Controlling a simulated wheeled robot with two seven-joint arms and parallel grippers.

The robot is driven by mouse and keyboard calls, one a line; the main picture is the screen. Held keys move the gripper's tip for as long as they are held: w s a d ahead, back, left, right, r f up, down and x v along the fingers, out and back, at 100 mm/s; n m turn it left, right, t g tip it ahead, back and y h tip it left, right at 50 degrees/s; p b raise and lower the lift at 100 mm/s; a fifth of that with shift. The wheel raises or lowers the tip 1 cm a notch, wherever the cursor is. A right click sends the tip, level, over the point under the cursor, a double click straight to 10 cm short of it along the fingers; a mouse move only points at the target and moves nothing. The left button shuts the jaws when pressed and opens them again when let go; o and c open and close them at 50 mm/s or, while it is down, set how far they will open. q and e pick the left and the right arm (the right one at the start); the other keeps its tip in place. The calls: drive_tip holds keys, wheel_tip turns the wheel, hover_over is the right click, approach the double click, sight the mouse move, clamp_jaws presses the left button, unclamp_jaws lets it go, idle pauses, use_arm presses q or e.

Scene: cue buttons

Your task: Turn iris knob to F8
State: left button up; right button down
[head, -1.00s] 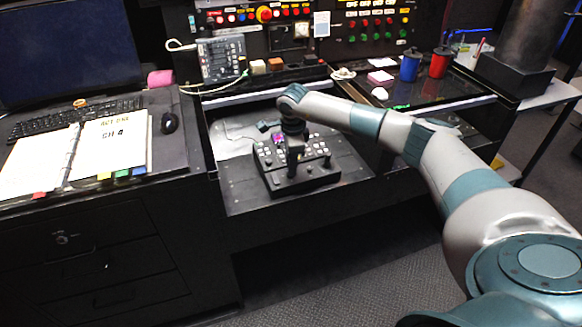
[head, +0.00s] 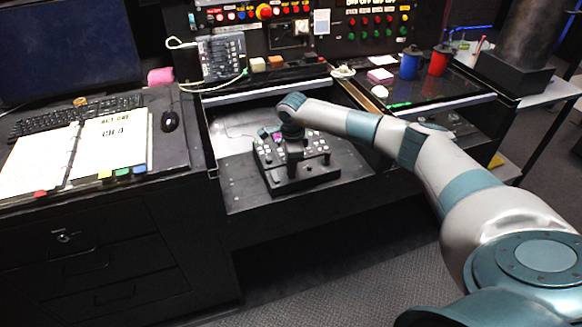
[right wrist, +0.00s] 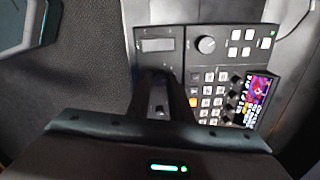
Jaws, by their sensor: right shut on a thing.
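The black control panel (head: 318,172) stands on the desk in the head view, with rows of keys and a small screen. No F-number scale can be read. A separate round dial (right wrist: 207,44) stands free of the fingers. My left gripper is not in view.
The panel's colour screen (right wrist: 257,97) and small knobs lie right of the fingers. A binder (head: 75,155), mouse (head: 170,121) and keyboard (head: 70,118) lie left. Blue (head: 409,64) and red (head: 438,61) cups stand at the back right. My right arm crosses above the right part of the desk.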

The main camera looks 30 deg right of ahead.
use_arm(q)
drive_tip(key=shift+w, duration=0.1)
use_arm(e)
drive_tip(key=shift+m+b, duration=0.45)
drive_tip(key=shift+m, duration=1.15)
drive_tip(key=shift+m+b, duration=0.45)
drive_tip(key=shift+m, duration=0.85)
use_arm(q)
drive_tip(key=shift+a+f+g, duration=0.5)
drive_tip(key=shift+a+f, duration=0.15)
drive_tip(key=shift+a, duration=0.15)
use_arm(e)
drive_tip(key=shift+r+m, duration=0.1)
drive_tip(key=shift+m, duration=0.4)
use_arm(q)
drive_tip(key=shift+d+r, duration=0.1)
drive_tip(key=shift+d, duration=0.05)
use_arm(e)
drive_tip(key=c, duration=1.9)
unclamp_jaws()
drive_tip(key=shift+o, duration=0.2)
